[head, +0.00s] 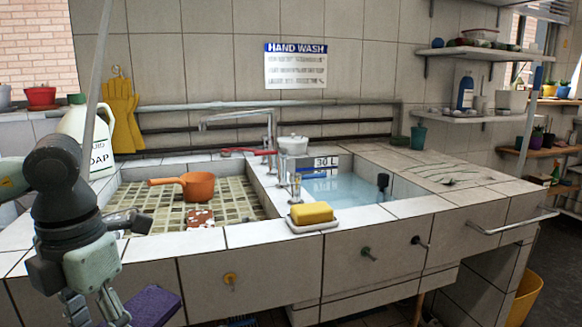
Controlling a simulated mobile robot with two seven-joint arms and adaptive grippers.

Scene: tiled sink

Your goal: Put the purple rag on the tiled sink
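The purple rag (155,306) shows at the bottom left, low in front of the sink's front face; its lower part is cut off by the frame. My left gripper (95,310) points down just left of the rag. Its fingertips run out of the frame, so I cannot tell whether they touch or grip the rag. The tiled sink (245,270) has white tiled rims, a dry green-tiled basin (150,205) on the left and a water-filled basin (345,188) on the right. My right gripper is not in view.
An orange pot (198,186) and a patterned block (200,219) sit in the left basin. A yellow sponge (311,212) lies on a dish on the front rim. A soap jug (85,135) stands back left. The right counter (445,178) is mostly clear.

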